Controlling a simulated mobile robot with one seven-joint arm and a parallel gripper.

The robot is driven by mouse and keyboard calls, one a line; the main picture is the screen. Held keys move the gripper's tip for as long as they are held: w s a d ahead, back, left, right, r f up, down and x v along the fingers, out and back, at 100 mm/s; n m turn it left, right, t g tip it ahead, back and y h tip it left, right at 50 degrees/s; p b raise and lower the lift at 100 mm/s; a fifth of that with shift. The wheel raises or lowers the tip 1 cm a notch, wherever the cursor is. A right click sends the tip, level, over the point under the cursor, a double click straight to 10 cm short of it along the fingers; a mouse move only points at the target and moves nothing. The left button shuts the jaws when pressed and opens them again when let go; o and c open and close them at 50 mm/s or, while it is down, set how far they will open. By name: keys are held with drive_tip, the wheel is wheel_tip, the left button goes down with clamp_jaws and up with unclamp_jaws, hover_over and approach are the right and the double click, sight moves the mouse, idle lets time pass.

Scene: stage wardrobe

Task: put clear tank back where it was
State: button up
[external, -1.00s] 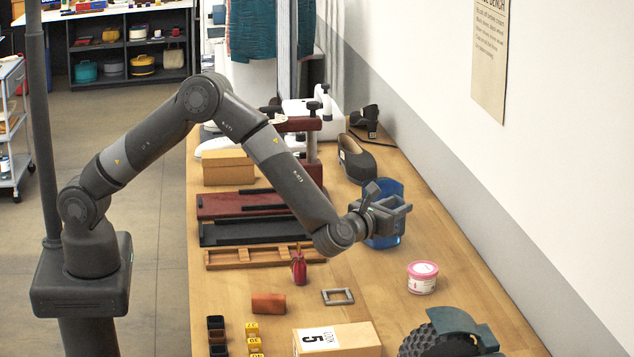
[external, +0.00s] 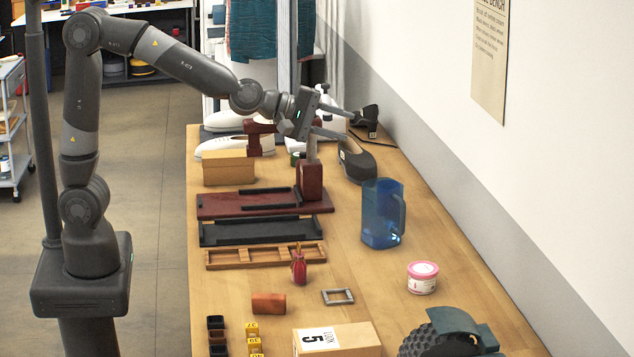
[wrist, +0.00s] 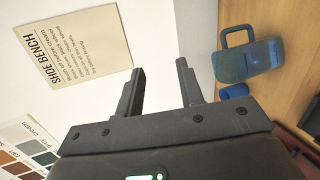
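The clear tank (external: 380,215) is a see-through blue jug with a handle on its right side. It stands upright on the wooden bench, right of the dark red stand. It also shows in the wrist view (wrist: 245,62), at the upper right. My gripper (external: 348,125) is above the back of the bench, higher than the tank and apart from it. Its two fingers are spread, and in the wrist view nothing is between them (wrist: 160,85).
A dark shoe (external: 356,163) lies behind the tank. The dark red stand (external: 311,182) rises below my gripper. A pink-lidded tub (external: 423,277) and a grey frame (external: 338,296) are nearer the front. The wall borders the bench on the right. Bare wood surrounds the tank's front.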

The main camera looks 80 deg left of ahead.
drive_tip(key=s+a+f+m+g, duration=0.2)
drive_tip(key=s+m, duration=0.4)
drive_tip(key=s, duration=0.6)
drive_tip(key=s+a+f+m+g+y, duration=0.1)
drive_tip(key=s+a+f+m+g, duration=0.2)
drive_tip(key=s, duration=0.9)
drive_tip(key=s+a+f+m+g, duration=0.2)
drive_tip(key=s+a+m, duration=0.5)
drive_tip(key=s, duration=0.4)
drive_tip(key=shift+s+a+f+m+g+y, duration=0.2)
drive_tip(key=shift+s+m+g+y, duration=0.2)
drive_tip(key=shift+m+g, duration=0.45)
